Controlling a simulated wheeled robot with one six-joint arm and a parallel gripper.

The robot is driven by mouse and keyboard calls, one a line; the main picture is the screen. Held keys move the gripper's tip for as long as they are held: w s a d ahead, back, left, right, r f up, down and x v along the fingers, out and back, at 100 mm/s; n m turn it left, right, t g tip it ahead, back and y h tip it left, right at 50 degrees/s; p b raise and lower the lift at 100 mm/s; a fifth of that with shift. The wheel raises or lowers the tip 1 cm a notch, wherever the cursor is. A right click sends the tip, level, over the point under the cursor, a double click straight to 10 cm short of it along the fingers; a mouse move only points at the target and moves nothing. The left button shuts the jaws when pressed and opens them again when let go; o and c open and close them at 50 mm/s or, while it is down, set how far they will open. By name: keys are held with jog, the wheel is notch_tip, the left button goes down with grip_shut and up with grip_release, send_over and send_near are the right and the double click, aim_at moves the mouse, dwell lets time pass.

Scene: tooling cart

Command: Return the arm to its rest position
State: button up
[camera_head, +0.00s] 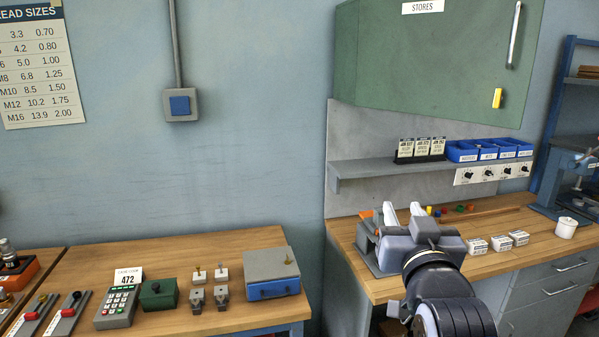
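My gripper (403,209) is at the end of my arm, right of centre in the head view, over the left part of the right-hand wooden bench (520,238). Its two pale fingers point away from me and stand apart, with nothing visible between them. My arm reaches in from the bottom edge. The gripper body hides part of the bench top and of a grey item (367,245) beside it; I cannot tell whether they touch.
A shelf (375,168) with cards and blue bins (490,150) is behind the gripper, below a green cabinet (425,60). White boxes (498,241) and a white cup (566,228) stand to the right. The left bench (190,258) holds a keypad device (118,306) and several fixtures.

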jog(key=shift+f, duration=0.25)
